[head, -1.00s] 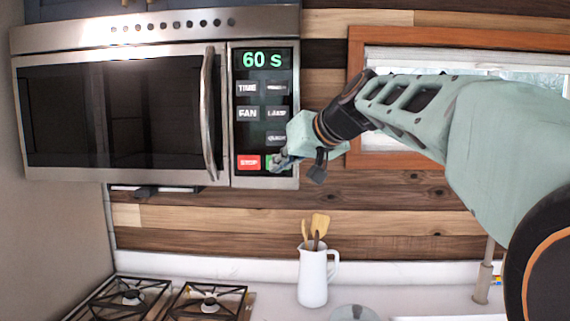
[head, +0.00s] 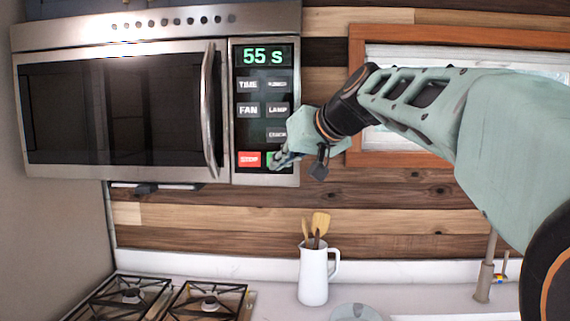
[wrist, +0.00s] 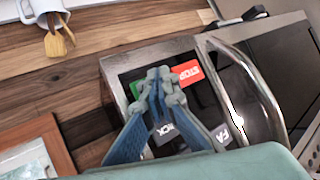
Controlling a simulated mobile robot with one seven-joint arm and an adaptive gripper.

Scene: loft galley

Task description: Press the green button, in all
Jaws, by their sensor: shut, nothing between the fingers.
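The green button (head: 269,158) is at the bottom right of the microwave's control panel, beside the red STOP button (head: 249,159). In the head view my gripper (head: 278,160) is shut and empty, and its fingertips cover much of the green button. In the wrist view the shut fingertips (wrist: 160,76) are in front of the panel, with a strip of the green button (wrist: 136,88) showing beside them. I cannot tell whether the fingertips touch it. The display (head: 263,56) reads 55 s.
The microwave's door handle (head: 209,110) stands out left of the panel. Below are a stove (head: 165,298) and a white jug (head: 313,276) with wooden utensils on the counter. A wood-framed window (head: 357,100) is behind my arm.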

